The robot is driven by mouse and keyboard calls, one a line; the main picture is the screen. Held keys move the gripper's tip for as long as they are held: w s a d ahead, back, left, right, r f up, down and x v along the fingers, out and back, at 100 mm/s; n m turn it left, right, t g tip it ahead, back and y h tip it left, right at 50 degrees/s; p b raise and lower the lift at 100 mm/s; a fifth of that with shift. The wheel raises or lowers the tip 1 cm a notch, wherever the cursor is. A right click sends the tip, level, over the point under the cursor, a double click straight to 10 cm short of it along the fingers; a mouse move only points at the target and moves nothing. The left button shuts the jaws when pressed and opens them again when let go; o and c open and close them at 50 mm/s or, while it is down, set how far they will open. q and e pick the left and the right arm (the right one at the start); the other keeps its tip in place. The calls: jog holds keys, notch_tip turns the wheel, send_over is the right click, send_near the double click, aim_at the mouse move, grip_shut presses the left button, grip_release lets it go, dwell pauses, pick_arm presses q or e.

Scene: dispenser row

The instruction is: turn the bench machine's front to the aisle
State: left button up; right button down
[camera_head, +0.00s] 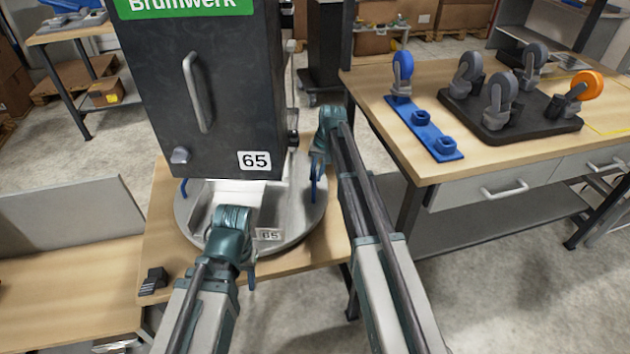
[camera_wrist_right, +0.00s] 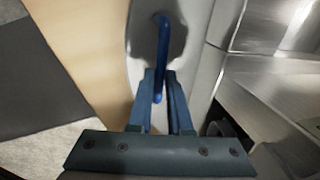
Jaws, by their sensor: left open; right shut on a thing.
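The bench machine (camera_head: 215,90) is a tall dark box with a green Brumwerk sign, a grey door handle and a 65 label. This face is turned toward me. It stands on a round grey turntable (camera_head: 190,228) on a wooden bench. My right gripper (camera_head: 316,172) is shut on a blue peg (camera_wrist_right: 160,50) at the turntable's right rim; the right wrist view shows the peg between the fingers (camera_wrist_right: 159,88). Another blue peg (camera_head: 184,190) shows at the left rim. My left gripper (camera_head: 248,268) is open at the turntable's front edge; its fingertips are partly hidden.
A small black block (camera_head: 153,281) lies on the bench's front left. A workbench (camera_head: 400,140) at right holds a blue strip (camera_head: 424,128) and a dark caster board (camera_head: 545,126). A grey panel (camera_head: 70,212) stands at left. Floor shows between the benches.

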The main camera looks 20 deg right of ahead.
jog(key=shift+n, duration=0.9)
jog(key=w, duration=0.2)
jog(key=w+d, duration=0.1)
jog(key=w, duration=0.1)
jog(key=shift+w+n+g, duration=0.3)
jog(key=shift+w+n, duration=0.5)
jog(key=shift+w, duration=0.8)
jog(key=c, duration=0.8)
grip_release()
jog(key=shift+c, duration=0.2)
jog(key=shift+a, duration=0.1)
jog(key=shift+r, duration=0.1)
jog(key=shift+r+p, duration=0.4)
jog(key=shift+p, duration=0.1)
notch_tip(320, 180, up, 12)
jog(key=d+p, duration=0.2)
jog(key=p, duration=1)
jog(key=shift+d+r, duration=0.25)
jog(key=shift+d, duration=0.15)
